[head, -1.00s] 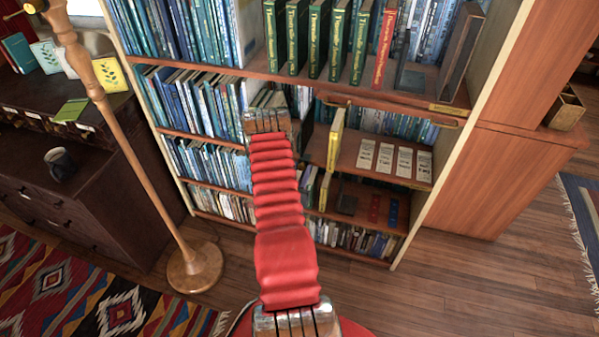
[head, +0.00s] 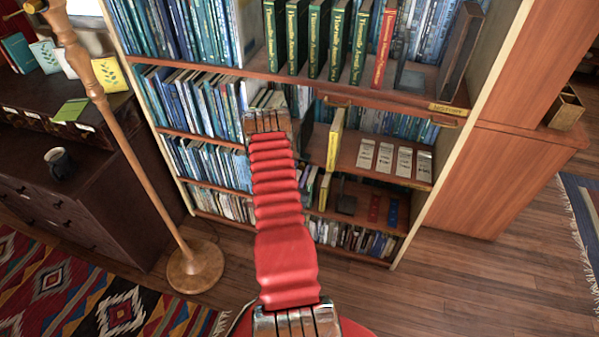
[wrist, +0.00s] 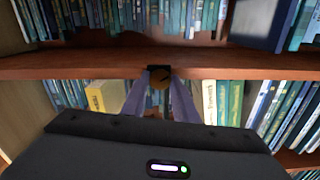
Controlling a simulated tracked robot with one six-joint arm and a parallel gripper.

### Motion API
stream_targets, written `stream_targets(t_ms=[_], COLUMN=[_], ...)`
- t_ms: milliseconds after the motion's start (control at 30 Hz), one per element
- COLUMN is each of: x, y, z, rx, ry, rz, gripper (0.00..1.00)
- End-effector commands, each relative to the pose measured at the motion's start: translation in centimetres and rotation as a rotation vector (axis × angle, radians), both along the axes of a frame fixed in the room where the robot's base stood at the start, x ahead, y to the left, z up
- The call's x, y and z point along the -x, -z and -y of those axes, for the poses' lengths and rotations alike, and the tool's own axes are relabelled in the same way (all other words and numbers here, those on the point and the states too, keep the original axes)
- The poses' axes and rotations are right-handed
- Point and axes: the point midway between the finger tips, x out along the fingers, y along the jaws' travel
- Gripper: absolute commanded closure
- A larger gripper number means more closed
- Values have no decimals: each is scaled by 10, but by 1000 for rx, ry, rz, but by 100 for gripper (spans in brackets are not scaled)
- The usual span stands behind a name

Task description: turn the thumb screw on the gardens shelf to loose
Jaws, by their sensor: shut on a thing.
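The thumb screw (wrist: 160,84) is a round brass-coloured knob with a dark mark across its face. It sits on a small black mount (wrist: 159,71) at the front edge of a wooden shelf board (wrist: 80,66) in the wrist view. My gripper (wrist: 160,78) is shut on the knob, with one grey finger on each side of it. The mark's exact angle is too small to read. In the head view my red arm reaches toward the bookcase and hides the knob and fingers.
A yellow book (head: 335,138) juts out on a shelf right of my arm. Above it stand green books and one red book (head: 384,48). A wooden floor lamp (head: 190,262) stands left. Books (wrist: 225,101) fill the space below the board in the wrist view.

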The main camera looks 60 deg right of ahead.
Motion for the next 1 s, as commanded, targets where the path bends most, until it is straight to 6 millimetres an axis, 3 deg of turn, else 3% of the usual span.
stream_targets(t_ms=[167, 200, 433, 767, 1000], x=[0, 0, 0, 0, 3], y=[0, 0, 0, 0, 1], z=[0, 0, 0, -2, -26], rx=[0, 0, 0, -1, -2], ry=[0, 0, 0, 0, -1], rz=[-1, -1, -2, -2, -3], gripper=[96, 72, 56, 56, 56])
